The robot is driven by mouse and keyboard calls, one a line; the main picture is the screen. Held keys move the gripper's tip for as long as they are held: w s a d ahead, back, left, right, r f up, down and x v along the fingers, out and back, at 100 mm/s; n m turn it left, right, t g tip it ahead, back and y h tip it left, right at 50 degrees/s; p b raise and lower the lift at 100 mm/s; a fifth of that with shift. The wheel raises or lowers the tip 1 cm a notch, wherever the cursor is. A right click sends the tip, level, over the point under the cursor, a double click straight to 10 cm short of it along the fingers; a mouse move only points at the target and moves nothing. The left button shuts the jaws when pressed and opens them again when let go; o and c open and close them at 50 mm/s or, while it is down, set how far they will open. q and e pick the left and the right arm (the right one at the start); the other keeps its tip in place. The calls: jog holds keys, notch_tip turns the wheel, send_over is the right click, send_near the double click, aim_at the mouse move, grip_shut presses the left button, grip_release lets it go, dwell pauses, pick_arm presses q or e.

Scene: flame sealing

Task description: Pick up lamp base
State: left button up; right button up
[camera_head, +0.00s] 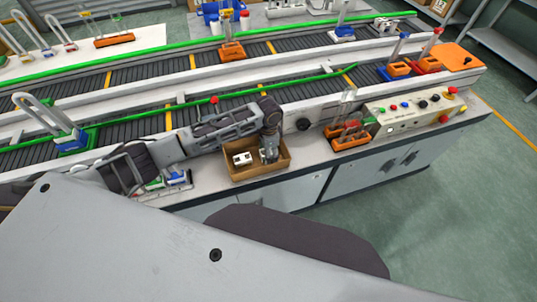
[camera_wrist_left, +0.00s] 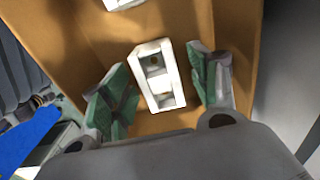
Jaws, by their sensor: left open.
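A white lamp base (camera_wrist_left: 158,76) with two square recesses lies on the floor of a brown box (camera_wrist_left: 88,50). In the left wrist view it sits between the two fingers of my left gripper (camera_wrist_left: 160,90). The fingers are open, with a gap on each side of the base. In the head view my left gripper (camera_head: 268,154) reaches down into the right part of the box (camera_head: 255,176). A second white lamp base (camera_head: 242,159) lies in the box's left part, and its edge shows at the top of the wrist view (camera_wrist_left: 122,3). My right gripper is not in view.
The box stands on the bench's front edge. A control panel (camera_head: 412,115) with buttons and orange holders (camera_head: 350,139) stand to its right. Conveyors (camera_head: 130,128) with green rails run behind. A blue and white fixture (camera_head: 177,179) is left of the box.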

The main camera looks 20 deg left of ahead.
pick_arm(q)
jog(key=c, duration=1.1)
jog(key=shift+r, duration=5)
